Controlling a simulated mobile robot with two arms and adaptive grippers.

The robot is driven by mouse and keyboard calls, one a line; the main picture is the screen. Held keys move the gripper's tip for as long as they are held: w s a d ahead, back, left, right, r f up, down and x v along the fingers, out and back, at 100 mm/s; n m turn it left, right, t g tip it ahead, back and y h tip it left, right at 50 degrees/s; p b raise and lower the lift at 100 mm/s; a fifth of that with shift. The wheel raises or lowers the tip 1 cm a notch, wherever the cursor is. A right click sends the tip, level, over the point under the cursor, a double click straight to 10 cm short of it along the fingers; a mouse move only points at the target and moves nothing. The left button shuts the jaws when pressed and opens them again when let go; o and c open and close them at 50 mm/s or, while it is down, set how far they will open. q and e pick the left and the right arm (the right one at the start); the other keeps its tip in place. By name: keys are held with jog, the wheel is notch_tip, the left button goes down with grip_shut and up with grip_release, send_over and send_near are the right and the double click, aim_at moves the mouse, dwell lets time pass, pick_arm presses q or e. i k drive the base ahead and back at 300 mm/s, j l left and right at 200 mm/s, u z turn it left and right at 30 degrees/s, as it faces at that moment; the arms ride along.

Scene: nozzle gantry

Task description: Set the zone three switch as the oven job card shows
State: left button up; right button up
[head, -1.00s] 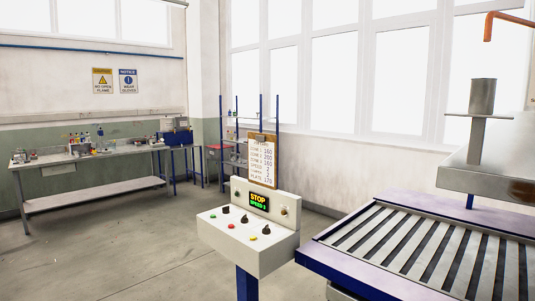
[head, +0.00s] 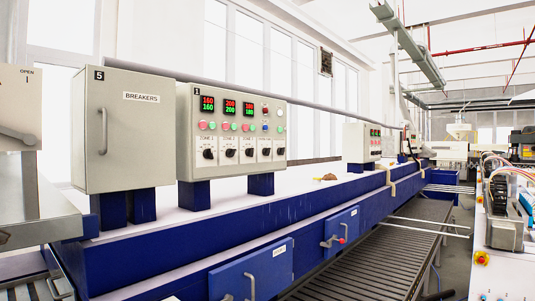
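The oven control panel (head: 188,170) is a pale box on the blue oven body, with three digital displays across its top and a row of black rotary switches along its bottom. The zone three switch (head: 249,152) appears to be the third from the left, under the third display (head: 248,108). That display shows red over green digits; the numbers are too small to read surely. The first two displays appear to read 160 and 200. The switch's exact pointing is too small to tell. The job card is not in this view. Neither gripper is in view.
A closed breakers cabinet (head: 133,135) stands left of the panel. Blue doors with handles (head: 250,278) line the oven's front. A slatted roller conveyor (head: 370,262) runs below on the right. A second control box (head: 357,143) stands farther along the oven.

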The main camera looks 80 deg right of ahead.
aim_at(249, 152)
jog(key=l+z, duration=0.25)
jog(key=z, duration=0.25)
jog(key=l+z, duration=0.25)
jog(key=z, duration=0.25)
jog(key=i+l+z, duration=0.15)
jog(key=z, duration=0.35)
jog(key=l, duration=0.1)
